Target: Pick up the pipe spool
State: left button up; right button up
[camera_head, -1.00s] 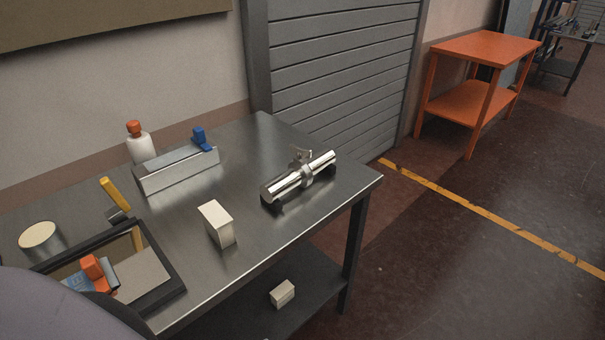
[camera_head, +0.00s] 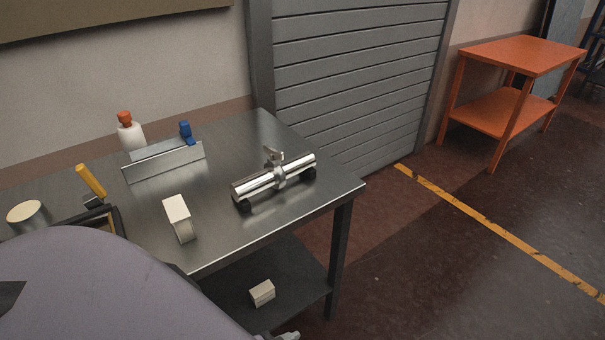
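The pipe spool (camera_head: 258,184) is a shiny metal tube with a collar and a small upright handle at its middle. It lies on dark supports near the right end of the steel table (camera_head: 236,218). A large grey-purple link of my own arm fills the lower left of the view and hides the table's near left part. Nothing touches the spool.
A cream box (camera_head: 178,219) stands left of the spool. Behind are a metal angle piece (camera_head: 165,163), a blue clamp (camera_head: 186,131) and a white bottle (camera_head: 131,135). Another box (camera_head: 262,292) sits on the lower shelf. An orange table (camera_head: 521,56) stands at right; floor between is clear.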

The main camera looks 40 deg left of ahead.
aim_at(275, 175)
jog(key=i+l+z, duration=0.2)
jog(key=i, duration=0.2)
jog(key=i+l+z, duration=0.2)
jog(key=i, duration=0.2)
jog(key=i+l+u, duration=0.15)
jog(key=i, duration=0.35)
jog(key=i+l+u, duration=0.2)
jog(key=i, duration=0.35)
jog(key=i+u, duration=0.15)
jog(key=u, duration=0.2)
jog(key=i+u, duration=0.2)
jog(key=u, duration=0.2)
jog(key=i+u, duration=0.15)
jog(key=u, duration=0.2)
jog(key=i+u, duration=0.1)
jog(key=u, duration=0.3)
jog(key=i+u, duration=0.1)
jog(key=u, duration=0.3)
jog(key=i+l+u, duration=0.1)
jog(key=u, duration=0.3)
